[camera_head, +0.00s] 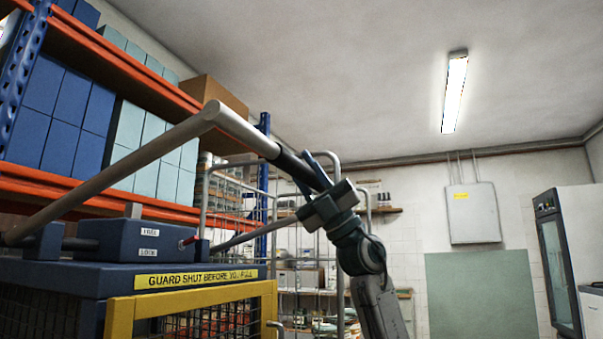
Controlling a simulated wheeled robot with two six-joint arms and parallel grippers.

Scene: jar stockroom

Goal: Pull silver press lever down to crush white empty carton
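The silver press lever (120,168) is a U-shaped bar raised above the press, its crossbar running from upper left toward the right with a dark grip. The press (60,277) has a dark blue top and a dark box labelled "FREE" and "LOCK" (147,240). My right gripper (318,180) is at the dark grip near the crossbar's far end, its fingers around it and apparently closed on it. The white carton is not visible. My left gripper is not in view.
A yellow-framed mesh guard (195,290) is on the press front, under a yellow label "GUARD SHUT BEFORE YOU PULL" (197,278). Orange-and-blue shelving (60,185) with boxes stands behind at left. A wire cage trolley (265,205) stands behind my arm. A glass-door fridge (558,265) is far right.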

